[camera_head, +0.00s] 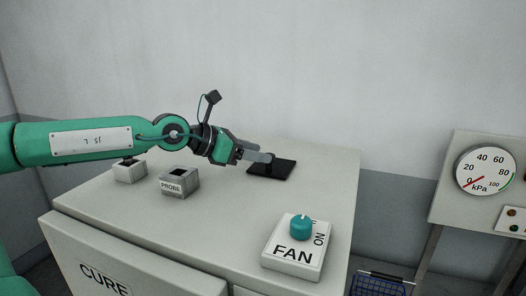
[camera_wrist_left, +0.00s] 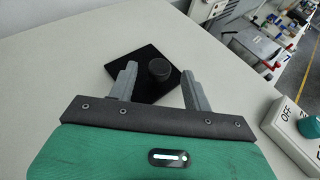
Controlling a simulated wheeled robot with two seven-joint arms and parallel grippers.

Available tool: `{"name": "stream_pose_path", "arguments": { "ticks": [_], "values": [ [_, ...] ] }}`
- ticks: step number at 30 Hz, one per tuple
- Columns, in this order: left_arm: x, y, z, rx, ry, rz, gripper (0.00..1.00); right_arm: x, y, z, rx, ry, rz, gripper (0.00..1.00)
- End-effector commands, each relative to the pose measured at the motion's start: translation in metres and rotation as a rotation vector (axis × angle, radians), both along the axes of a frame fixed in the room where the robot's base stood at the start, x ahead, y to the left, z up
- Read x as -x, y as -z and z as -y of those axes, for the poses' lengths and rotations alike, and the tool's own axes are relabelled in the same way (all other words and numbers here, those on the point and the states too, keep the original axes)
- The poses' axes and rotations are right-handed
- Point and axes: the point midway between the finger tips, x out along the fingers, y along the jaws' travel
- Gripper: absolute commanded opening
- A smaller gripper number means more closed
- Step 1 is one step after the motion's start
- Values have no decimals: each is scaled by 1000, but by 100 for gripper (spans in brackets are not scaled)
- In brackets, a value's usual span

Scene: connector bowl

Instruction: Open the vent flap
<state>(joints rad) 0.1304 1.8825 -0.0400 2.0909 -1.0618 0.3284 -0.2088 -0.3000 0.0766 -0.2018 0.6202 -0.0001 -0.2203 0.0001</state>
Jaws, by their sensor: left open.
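The vent flap is a black square plate (camera_head: 283,171) lying flat on top of the pale cabinet, toward its back edge. In the left wrist view the flap (camera_wrist_left: 140,61) carries a round black knob (camera_wrist_left: 159,71). My left gripper (camera_head: 268,158) reaches over the flap from the left. In the wrist view its two grey fingers (camera_wrist_left: 160,80) are open, one on each side of the knob, with visible gaps. The knob is hidden behind the fingers in the head view. My right gripper is not in view.
A FAN box (camera_head: 292,250) with a teal knob (camera_head: 301,226) stands at the cabinet's front right. A PROBE block (camera_head: 179,182) and a similar block (camera_head: 130,171) stand to the left, below my arm. A pressure gauge (camera_head: 486,171) is at far right. The cabinet top between is clear.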

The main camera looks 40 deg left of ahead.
Motion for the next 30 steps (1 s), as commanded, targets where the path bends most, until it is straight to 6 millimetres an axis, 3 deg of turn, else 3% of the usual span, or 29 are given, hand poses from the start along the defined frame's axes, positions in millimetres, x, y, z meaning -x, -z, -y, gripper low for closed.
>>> {"name": "stream_pose_path", "arguments": {
  "ticks": [12,27,28,30],
  "values": [
    [-16,7,9,-1,-1,-1,50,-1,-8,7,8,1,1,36],
    [-20,9,12,1,1,1,50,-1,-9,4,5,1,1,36],
    [-20,9,12,1,1,1,48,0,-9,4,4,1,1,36],
    [-20,9,12,1,1,1,34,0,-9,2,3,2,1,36]
  ]
}}
